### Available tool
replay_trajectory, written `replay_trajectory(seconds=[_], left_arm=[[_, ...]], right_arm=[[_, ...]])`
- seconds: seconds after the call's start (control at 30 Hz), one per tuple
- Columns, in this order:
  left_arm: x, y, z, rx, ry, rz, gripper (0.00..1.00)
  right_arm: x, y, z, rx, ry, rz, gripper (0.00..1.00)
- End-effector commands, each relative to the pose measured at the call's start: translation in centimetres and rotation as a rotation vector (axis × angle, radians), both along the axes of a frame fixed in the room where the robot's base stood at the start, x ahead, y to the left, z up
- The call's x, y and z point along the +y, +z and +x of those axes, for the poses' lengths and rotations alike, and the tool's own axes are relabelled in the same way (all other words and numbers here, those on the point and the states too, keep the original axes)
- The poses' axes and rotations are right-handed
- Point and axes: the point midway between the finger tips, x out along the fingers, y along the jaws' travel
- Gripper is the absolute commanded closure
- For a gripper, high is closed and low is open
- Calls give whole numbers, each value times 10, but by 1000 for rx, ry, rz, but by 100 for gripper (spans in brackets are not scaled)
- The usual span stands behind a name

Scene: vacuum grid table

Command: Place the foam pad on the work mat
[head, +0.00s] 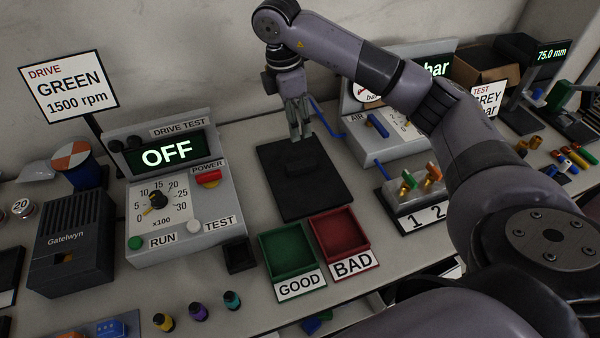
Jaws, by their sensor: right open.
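The black work mat (285,206) lies flat on the table in the middle of the head view, behind the green and red trays. A dark, low shape, which looks like the foam pad (308,163), lies on the far half of the mat. It is black on black, so its outline is hard to make out. My right gripper (301,134) points down over the far edge of the mat, with its fingers apart and nothing seen between them. Whether the fingertips touch anything cannot be told. My left gripper is not in the view.
The green GOOD tray (268,242) and red BAD tray (316,228) stand in front of the mat. The drive test box (200,238) is to the left, the air test box (398,146) to the right. A blue hooked rod (326,120) is beside my right gripper.

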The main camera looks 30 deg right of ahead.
Motion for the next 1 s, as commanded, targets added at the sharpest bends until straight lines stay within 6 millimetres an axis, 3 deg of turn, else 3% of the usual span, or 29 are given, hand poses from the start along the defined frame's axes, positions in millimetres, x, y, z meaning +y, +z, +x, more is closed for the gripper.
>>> replay_trajectory(seconds=[0.03,0.33,0.63,0.83,1.0], left_arm=[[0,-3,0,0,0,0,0],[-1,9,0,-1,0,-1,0],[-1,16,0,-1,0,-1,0],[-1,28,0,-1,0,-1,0],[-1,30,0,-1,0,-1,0]], right_arm=[[0,-13,-1,5,0,2,53],[-8,-68,-3,3,2,1,53],[-10,-91,-3,2,3,2,53],[-12,-122,-5,3,2,2,53],[-13,-135,-4,-1,2,2,53]])
